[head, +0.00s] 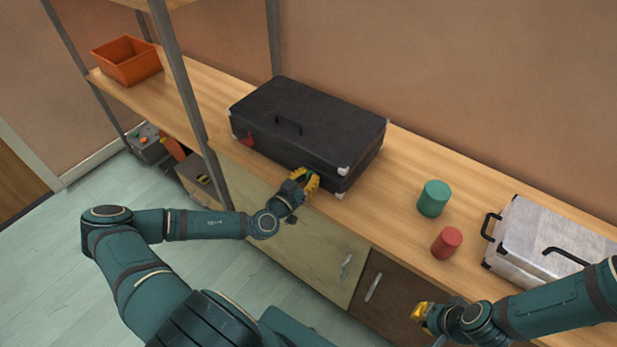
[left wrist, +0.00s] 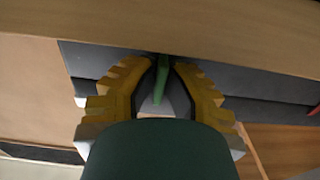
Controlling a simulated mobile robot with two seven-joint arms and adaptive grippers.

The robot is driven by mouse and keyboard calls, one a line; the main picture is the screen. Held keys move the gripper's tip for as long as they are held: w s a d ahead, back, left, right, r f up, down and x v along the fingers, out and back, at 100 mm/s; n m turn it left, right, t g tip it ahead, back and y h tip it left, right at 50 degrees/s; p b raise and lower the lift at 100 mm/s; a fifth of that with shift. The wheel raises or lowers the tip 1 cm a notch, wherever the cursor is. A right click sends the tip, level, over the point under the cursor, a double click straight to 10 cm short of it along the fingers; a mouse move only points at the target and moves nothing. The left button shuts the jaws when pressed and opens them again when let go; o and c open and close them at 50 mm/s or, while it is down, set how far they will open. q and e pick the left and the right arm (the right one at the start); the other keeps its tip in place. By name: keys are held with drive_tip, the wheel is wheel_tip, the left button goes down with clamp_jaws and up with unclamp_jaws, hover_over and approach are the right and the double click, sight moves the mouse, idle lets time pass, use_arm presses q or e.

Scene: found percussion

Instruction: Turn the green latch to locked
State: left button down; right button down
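A black case (head: 305,120) with silver corners lies closed on the wooden shelf, its handle on top. My left gripper (head: 307,180), with yellow fingers, is at the right part of the case's front. In the left wrist view, its fingertips (left wrist: 162,68) close in on both sides of the green latch (left wrist: 161,82), which looks pinched between the dark pads. The latch is mostly hidden by the fingers in the head view. A red latch (head: 247,139) is on the front's left part. My right gripper (head: 421,314) is away from the case, low at the right; its opening is unclear.
A green cylinder (head: 433,198) and a red cylinder (head: 446,243) stand on the shelf right of the case. A silver case (head: 540,240) is further right. An orange bin (head: 127,61) is at the far left, behind a grey shelf post (head: 183,90).

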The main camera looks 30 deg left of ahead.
idle(0.3)
use_arm(q)
drive_tip(key=shift+r+m+p, duration=0.2)
drive_tip(key=shift+m+p, duration=0.2)
drive_tip(key=shift+p, duration=0.3)
drive_tip(key=m+p, duration=0.2)
drive_tip(key=p, duration=0.2)
drive_tip(key=shift+r+m, duration=0.15)
drive_tip(key=shift+m, duration=0.25)
drive_tip(key=m+p, duration=0.4)
drive_tip(key=p, duration=0.1)
drive_tip(key=shift+m, duration=0.3)
drive_tip(key=m+p, duration=0.2)
drive_tip(key=shift+m, duration=0.4)
drive_tip(key=m+p, duration=0.2)
drive_tip(key=m, duration=0.1)
drive_tip(key=shift+p, duration=0.3)
drive_tip(key=shift+f+m+p, duration=0.15)
drive_tip(key=shift+m+p, duration=0.3)
drive_tip(key=shift+m, duration=0.55)
drive_tip(key=shift+f+m+p, duration=0.1)
drive_tip(key=shift+m+p, duration=0.3)
drive_tip(key=shift+m, duration=0.6)
